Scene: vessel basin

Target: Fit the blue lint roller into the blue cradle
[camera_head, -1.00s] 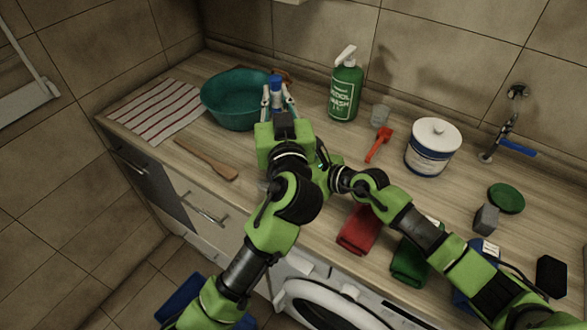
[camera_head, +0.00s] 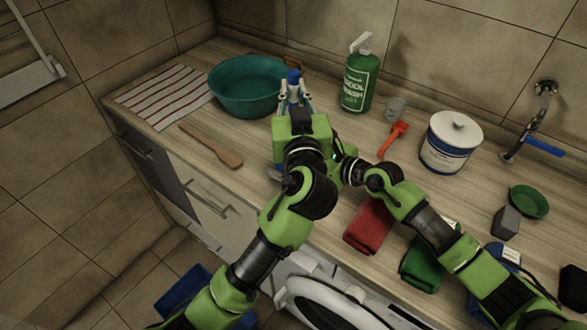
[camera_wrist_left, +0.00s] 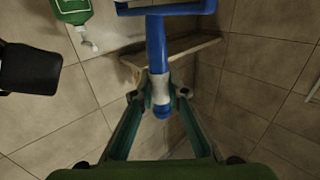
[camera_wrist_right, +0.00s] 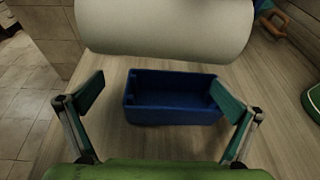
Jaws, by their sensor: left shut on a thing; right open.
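The blue lint roller shows in the left wrist view by its blue handle (camera_wrist_left: 157,45) with a white collar and part of its blue frame. My left gripper (camera_wrist_left: 160,95) is shut on the collar; in the head view this gripper (camera_head: 294,97) is raised before the teal basin, the roller's blue end (camera_head: 293,77) between its fingers. The blue cradle (camera_wrist_right: 172,118), an open box, sits on the counter in the right wrist view. My right gripper (camera_wrist_right: 160,98) is open and empty, its fingers on either side of the cradle in the picture. A white roller (camera_wrist_right: 165,25) hangs close above. My wrists hide most of this in the head view.
The teal basin (camera_head: 247,92) and green soap bottle (camera_head: 359,82) stand behind. A wooden spatula (camera_head: 213,148) lies left on clear counter. A red scoop (camera_head: 394,138), white tub (camera_head: 450,142) and folded red cloth (camera_head: 369,226) are to the right.

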